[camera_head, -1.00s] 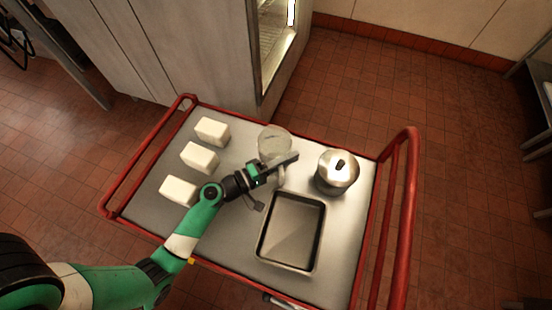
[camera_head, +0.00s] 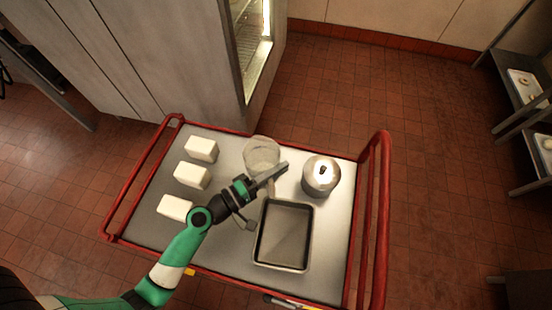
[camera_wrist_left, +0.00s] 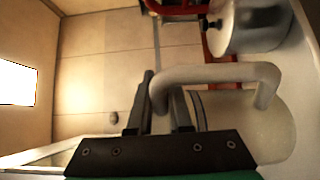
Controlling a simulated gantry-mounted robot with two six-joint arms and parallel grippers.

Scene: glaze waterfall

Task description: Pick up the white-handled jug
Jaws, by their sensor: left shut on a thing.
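The jug (camera_head: 262,152) is translucent with a white handle and is near the back middle of the cart top in the head view. In the left wrist view its pale body (camera_wrist_left: 245,125) is at the lower right, and its white handle (camera_wrist_left: 225,73) arches over to between my fingers. My left gripper (camera_head: 268,178) reaches in from the left, just in front of the jug. It also shows in the left wrist view (camera_wrist_left: 160,105), shut on the handle. I cannot tell whether the jug's base touches the cart. My right gripper is not in view.
A lidded metal pot (camera_head: 321,178) stands close right of the jug. An empty metal tray (camera_head: 258,240) lies in front. Three white blocks (camera_head: 191,175) line the left side. Red rails (camera_head: 372,220) bound the cart (camera_head: 225,262). A cabinet (camera_head: 160,60) stands behind.

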